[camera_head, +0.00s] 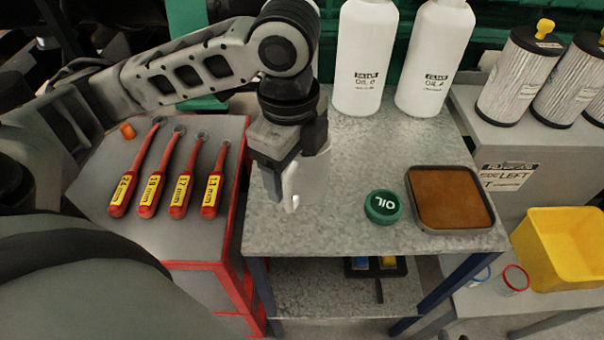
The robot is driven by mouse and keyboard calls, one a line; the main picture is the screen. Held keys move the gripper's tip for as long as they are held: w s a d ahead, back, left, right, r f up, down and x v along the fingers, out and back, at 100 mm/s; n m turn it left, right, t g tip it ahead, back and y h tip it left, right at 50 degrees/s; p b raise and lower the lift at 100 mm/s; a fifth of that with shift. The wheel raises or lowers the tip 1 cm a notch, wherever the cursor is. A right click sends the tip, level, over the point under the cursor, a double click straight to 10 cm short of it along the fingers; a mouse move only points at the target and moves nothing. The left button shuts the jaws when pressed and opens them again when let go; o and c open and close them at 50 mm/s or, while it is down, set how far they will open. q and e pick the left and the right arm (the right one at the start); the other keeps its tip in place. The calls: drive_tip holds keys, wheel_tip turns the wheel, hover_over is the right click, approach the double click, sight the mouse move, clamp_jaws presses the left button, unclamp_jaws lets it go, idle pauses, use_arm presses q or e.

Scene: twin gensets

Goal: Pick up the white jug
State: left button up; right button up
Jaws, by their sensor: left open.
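The white jug (315,182) stands on the left part of the grey metal table (345,222), partly hidden behind my left gripper. A pale, handle-like part shows at the gripper's fingers. My left gripper (284,194) points down at the jug's left side and is open, with its fingers close to that part. I cannot tell whether they touch the jug. My right gripper is not in view.
Two white oil bottles (366,60) stand at the table's back. A green oil cap (383,207) and a brown-filled tray (450,197) lie right of the jug. Several red-handled wrenches (180,195) lie on the red cabinet at left. A yellow bin (562,250) is at right.

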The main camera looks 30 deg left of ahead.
sight(301, 175)
use_arm(q)
drive_tip(key=f, duration=0.5)
drive_tip(key=shift+w+a+b, duration=0.25)
drive_tip(key=shift+w+b, duration=0.1)
drive_tip(key=shift+b, duration=0.05)
drive_tip(key=c, duration=1.4)
